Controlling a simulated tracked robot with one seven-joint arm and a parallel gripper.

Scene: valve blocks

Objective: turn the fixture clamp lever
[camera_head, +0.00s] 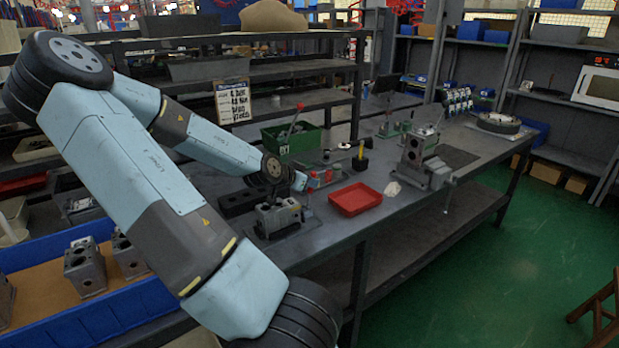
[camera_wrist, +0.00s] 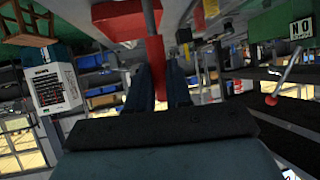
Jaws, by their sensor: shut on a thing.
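My gripper (camera_head: 298,182) is low over the bench, just above a grey clamp fixture (camera_head: 278,217). In the wrist view the two dark fingers (camera_wrist: 161,88) are shut on a narrow red bar (camera_wrist: 158,66), which looks like the clamp lever's handle. The bar's lower end is hidden by the gripper body. In the head view my wrist hides most of the contact, and the lever's pivot cannot be made out.
A red tray (camera_head: 355,199) lies right of the fixture. A green bin (camera_head: 292,140) and an upright red-knobbed rod (camera_head: 293,122) stand behind. A blue crate (camera_head: 95,318) holds grey blocks at left.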

